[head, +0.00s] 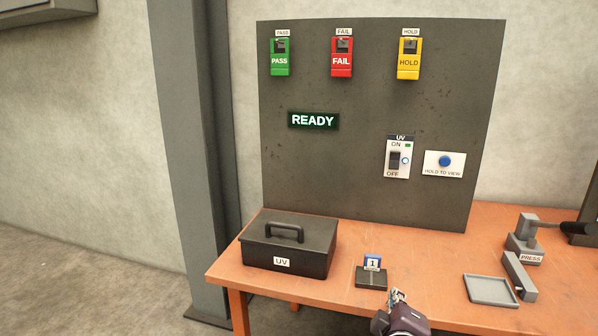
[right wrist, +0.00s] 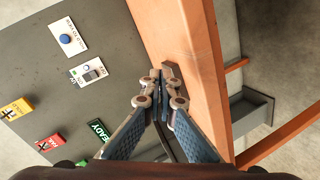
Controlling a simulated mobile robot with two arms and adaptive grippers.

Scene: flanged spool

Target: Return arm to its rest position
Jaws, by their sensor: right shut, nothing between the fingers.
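My right gripper (head: 396,296) shows at the bottom of the head view, in front of the orange table's near side, below the small stand with the blue "1" tag. In the right wrist view its two fingers (right wrist: 160,78) meet at the tips. The gripper is shut and empty. My left gripper is in neither view.
On the orange table (head: 345,297) are a black UV box (head: 312,250), the tagged stand (head: 371,276), a grey tray (head: 490,290) and a grey press (head: 524,240). A dark panel (head: 370,185) with PASS, FAIL and HOLD holders and a READY sign stands behind. Floor at left is clear.

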